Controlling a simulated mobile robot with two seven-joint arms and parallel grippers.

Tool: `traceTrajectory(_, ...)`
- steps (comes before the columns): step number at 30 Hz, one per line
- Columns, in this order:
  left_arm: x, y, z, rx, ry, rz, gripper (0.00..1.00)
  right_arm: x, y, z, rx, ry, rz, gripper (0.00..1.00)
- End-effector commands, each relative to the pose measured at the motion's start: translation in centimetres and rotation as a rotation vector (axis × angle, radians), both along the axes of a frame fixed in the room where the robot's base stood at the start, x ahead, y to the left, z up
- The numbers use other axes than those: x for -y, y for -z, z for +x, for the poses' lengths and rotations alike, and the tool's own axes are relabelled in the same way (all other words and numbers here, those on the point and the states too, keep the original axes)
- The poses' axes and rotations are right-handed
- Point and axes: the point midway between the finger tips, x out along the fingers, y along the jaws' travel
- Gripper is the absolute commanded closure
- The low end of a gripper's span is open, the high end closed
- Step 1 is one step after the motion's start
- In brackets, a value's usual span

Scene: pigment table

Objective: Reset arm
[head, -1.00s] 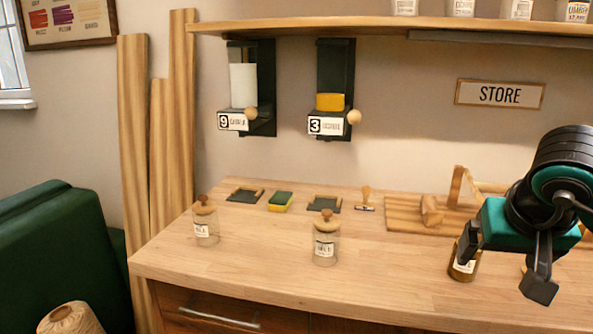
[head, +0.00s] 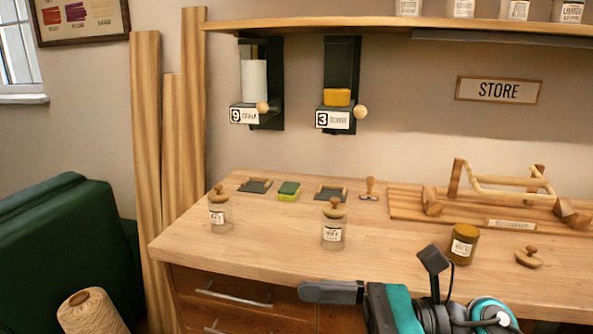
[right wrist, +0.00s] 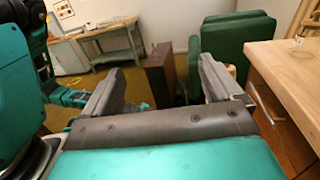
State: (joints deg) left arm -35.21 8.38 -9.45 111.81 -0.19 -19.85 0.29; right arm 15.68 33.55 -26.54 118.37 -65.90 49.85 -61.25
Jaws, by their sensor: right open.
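My right gripper (head: 380,275) is at the front edge of the table in the head view, with its black fingers spread and nothing between them. In the right wrist view the same gripper (right wrist: 168,85) points out past the table's side, its two fingers wide apart and empty. A round wooden lid with a knob (head: 529,258) lies to the jar's right.
The wooden table (head: 250,240) holds two lidded glass jars (head: 333,228) (head: 219,212), a sponge (head: 289,190) and a wooden rack (head: 500,205). Two dispensers (head: 337,100) hang on the wall. A green sofa (head: 60,240) and twine spool (head: 92,312) are at left.

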Motion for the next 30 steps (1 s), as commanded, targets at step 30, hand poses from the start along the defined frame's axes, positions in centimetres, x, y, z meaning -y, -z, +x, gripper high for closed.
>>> traceTrajectory(30, -0.1, -0.6, -0.6, -0.011, -0.005, 0.001, 1.0, 14.8, 31.5, -5.4, 2.1, -0.659, -1.784, 0.08)
